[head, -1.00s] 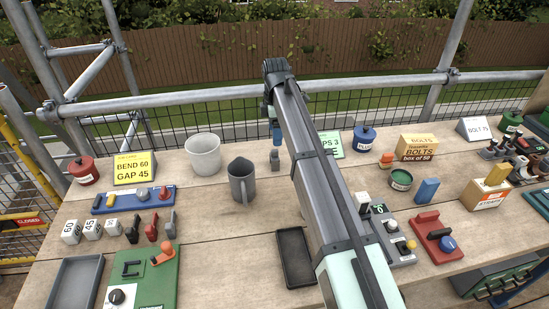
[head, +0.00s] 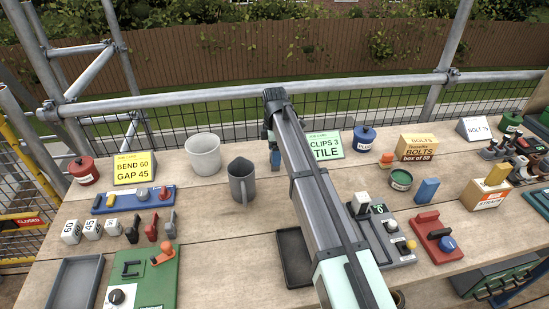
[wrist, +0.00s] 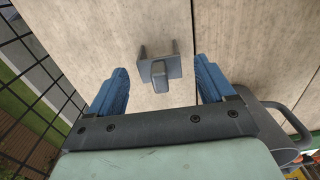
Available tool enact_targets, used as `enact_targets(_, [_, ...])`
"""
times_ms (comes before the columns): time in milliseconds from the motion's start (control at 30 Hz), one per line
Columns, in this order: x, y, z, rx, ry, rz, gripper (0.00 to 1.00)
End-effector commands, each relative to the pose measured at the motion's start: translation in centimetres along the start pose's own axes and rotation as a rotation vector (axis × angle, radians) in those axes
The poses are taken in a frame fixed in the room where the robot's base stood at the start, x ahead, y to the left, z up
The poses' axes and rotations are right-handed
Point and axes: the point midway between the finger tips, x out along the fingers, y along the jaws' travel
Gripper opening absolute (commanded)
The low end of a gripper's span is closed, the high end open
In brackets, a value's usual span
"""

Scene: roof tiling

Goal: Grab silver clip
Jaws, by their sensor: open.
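The silver clip (wrist: 173,66) is a small dull grey piece with two prongs and a raised tab. It stands on the wooden bench in the wrist view, ahead of my gripper and between the lines of its fingers. My gripper (wrist: 161,82) is open, with one blue finger on each side, apart from the clip. In the head view my gripper (head: 275,158) is low over the back of the bench, and its blue fingers hide the clip there.
A grey jug (head: 241,184) stands just left of my gripper, with a pale cup (head: 203,154) beyond it. A green clips card (head: 329,146) stands to the right. A black tray (head: 290,262) lies nearer. Mesh fencing runs behind the bench.

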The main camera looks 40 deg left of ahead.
Motion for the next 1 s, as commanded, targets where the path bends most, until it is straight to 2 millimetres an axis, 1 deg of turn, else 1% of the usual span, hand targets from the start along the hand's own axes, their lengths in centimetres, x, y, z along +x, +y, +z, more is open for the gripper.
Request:
enact_targets(100, [-0.04, 0.01, 0.00, 0.000, 0.000, 0.000, 0.81])
enact_targets(733, [-0.08, 0.00, 0.00, 0.000, 0.000, 0.000, 0.21])
enact_targets(1000, [-0.34, 0.02, 0.00, 0.000, 0.000, 0.001, 0.21])
